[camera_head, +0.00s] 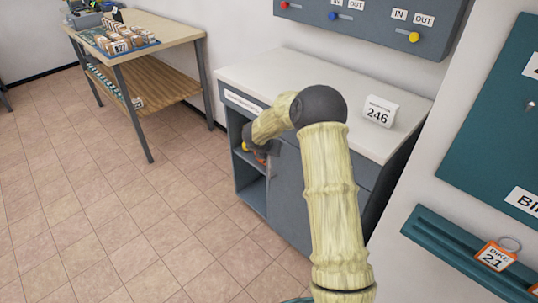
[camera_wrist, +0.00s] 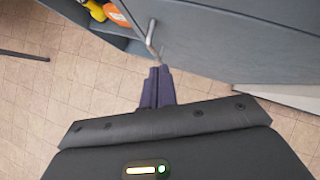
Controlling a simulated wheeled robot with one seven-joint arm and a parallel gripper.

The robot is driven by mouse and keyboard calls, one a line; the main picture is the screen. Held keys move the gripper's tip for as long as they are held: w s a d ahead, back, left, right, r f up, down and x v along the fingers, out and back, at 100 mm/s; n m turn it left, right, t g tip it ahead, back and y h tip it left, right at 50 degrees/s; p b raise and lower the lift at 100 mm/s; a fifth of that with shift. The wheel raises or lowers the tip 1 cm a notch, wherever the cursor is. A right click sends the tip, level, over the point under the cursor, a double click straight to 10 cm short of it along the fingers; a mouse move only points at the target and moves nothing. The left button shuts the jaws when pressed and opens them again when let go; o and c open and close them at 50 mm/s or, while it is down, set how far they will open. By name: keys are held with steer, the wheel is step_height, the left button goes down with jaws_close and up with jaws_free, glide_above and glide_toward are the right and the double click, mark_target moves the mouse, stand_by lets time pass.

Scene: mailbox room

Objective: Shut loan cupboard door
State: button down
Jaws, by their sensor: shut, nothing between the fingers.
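The loan cupboard (camera_head: 252,203) is a grey unit under a white top. Its left part is uncovered, showing shelves with yellow and orange items. The grey door panel (camera_head: 286,190) is right of this opening, partly hidden by my arm. In the wrist view the door (camera_wrist: 235,45) fills the upper right, with a metal handle (camera_wrist: 150,38) near its left edge. My gripper (camera_wrist: 157,72) is shut and empty, its fingertips close to the handle's lower end; I cannot tell whether they touch. In the head view my gripper is mostly hidden by the arm.
A sign reading 246 (camera_head: 379,111) stands on the white top (camera_head: 300,75). A wooden table (camera_head: 160,30) with a tray of small items stands at the back left. A teal rack (camera_head: 455,250) is at the right. The tiled floor (camera_head: 110,215) left of the cupboard is clear.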

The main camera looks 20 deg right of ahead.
steer(key=s+a+r+n+t+y, duration=0.15)
steer(key=s+a+r+n, duration=0.35)
steer(key=n, duration=0.7)
steer(key=s+a+r+n+t+y, duration=0.1)
steer(key=s+a+r+n+y, duration=0.25)
steer(key=s+r+n, duration=0.55)
steer(key=s+d+f+n+g+h, duration=0.1)
steer(key=s+f+n+g, duration=0.15)
steer(key=s+n, duration=0.85)
steer(key=s+d+f+n+g, duration=0.2)
steer(key=s+n+g, duration=0.1)
steer(key=s+n, duration=0.7)
step_height(320, 180, up, 18)
steer(key=p, duration=1.8)
steer(key=shift+s+a+r+n+p, duration=0.2)
steer(key=shift+s+n+p, duration=0.1)
steer(key=shift+s+n, duration=0.1)
steer(key=shift+w+d, duration=0.1)
